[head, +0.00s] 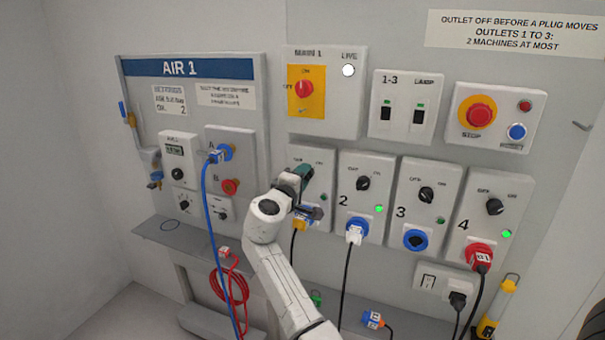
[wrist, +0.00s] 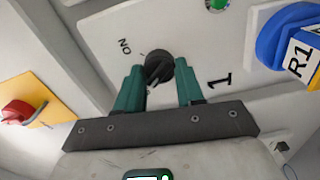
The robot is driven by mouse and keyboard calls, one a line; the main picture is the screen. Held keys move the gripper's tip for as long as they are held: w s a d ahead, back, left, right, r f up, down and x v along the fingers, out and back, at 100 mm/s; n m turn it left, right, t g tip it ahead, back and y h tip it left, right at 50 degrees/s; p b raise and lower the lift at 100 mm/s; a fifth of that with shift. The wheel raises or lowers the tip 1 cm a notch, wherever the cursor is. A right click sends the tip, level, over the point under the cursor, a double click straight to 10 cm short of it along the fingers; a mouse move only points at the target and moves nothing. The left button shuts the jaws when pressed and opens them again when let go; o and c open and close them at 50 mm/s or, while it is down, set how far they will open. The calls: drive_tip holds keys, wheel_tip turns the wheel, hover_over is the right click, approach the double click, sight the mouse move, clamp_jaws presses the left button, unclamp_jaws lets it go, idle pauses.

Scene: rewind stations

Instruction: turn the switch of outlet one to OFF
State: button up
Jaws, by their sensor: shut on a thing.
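The outlet one panel (head: 324,161) is the leftmost of the row in the head view, partly behind my gripper (head: 304,172). In the wrist view my gripper (wrist: 159,72) has its green fingers on either side of the black round switch of outlet one (wrist: 157,65), shut on it. An "ON" mark stands beside the knob, and the number 1 is printed near the right finger. The knob's exact pointer direction is hard to make out. A plug marked R1 (wrist: 302,56) sits in the blue socket (wrist: 272,38).
Outlets two (head: 363,197), three (head: 424,205) and four (head: 491,217) stand to the right, with plugs in two and four. The yellow main switch plate (head: 306,103) is above. The air panel (head: 245,85) with a blue hose is left. A shelf (head: 175,236) runs below.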

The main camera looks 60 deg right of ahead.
drive_tip(key=shift+n, duration=0.6)
drive_tip(key=shift+p, duration=0.3)
drive_tip(key=o, duration=1)
drive_tip(key=shift+o, duration=0.2)
drive_tip(key=a+b, duration=0.1)
drive_tip(key=a, duration=1)
drive_tip(key=shift+s+b, duration=0.3)
drive_tip(key=shift+s, duration=0.1)
